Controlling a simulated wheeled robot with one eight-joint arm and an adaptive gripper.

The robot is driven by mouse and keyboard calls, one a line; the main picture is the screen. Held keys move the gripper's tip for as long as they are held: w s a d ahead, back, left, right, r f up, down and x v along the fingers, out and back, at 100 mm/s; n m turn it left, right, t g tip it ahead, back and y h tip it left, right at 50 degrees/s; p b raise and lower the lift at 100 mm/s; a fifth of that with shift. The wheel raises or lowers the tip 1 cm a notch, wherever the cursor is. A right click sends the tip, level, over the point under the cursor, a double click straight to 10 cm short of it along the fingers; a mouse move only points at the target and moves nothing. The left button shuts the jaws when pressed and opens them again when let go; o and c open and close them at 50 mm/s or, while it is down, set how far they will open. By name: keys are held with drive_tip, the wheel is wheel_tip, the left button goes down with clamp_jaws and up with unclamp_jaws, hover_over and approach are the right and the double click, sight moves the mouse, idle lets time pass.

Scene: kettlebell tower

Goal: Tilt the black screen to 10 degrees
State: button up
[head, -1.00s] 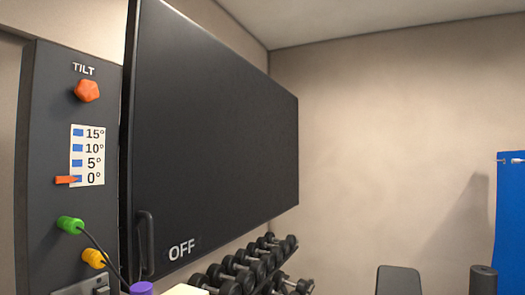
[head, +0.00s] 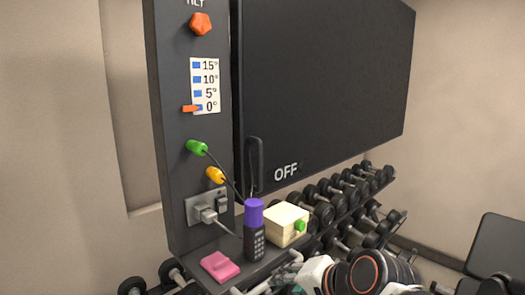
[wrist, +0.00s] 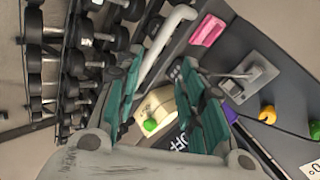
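The black screen (head: 320,85) fills the upper middle of the head view and reads "OFF" at its lower left. A dark handle (head: 254,165) is at its lower-left edge. Left of it, a dark panel has an orange tilt knob (head: 201,24) and a scale (head: 205,86) marked 0 to 15 degrees. The orange pointer (head: 192,108) is at 0. My gripper (wrist: 160,62) has its teal fingers apart in the wrist view, with nothing visibly held between them. Part of my arm shows at the bottom of the head view, well below the knob and screen.
Green (head: 196,147) and yellow (head: 215,175) plugs carry cables. Dumbbells (head: 345,190) line a rack below the screen.

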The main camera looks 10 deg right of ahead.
drive_tip(key=w+a+r+m+t+y+p, duration=0.1)
drive_tip(key=w+r+m+t+y+p, duration=0.3)
drive_tip(key=w+r+m, duration=0.65)
drive_tip(key=m+t+h+p, duration=0.1)
drive_tip(key=m+t+p, duration=0.35)
drive_tip(key=m, duration=0.75)
approach(261, 165)
drive_tip(key=shift+g, duration=0.55)
drive_tip(key=x, duration=0.3)
drive_tip(key=p+x, duration=0.1)
drive_tip(key=x, duration=0.3)
drive_tip(key=r+p+x, duration=0.1)
drive_tip(key=x, duration=0.3)
drive_tip(key=shift+d, duration=0.15)
drive_tip(key=shift+c, duration=0.5)
drive_tip(key=shift+f, duration=0.1)
clamp_jaws()
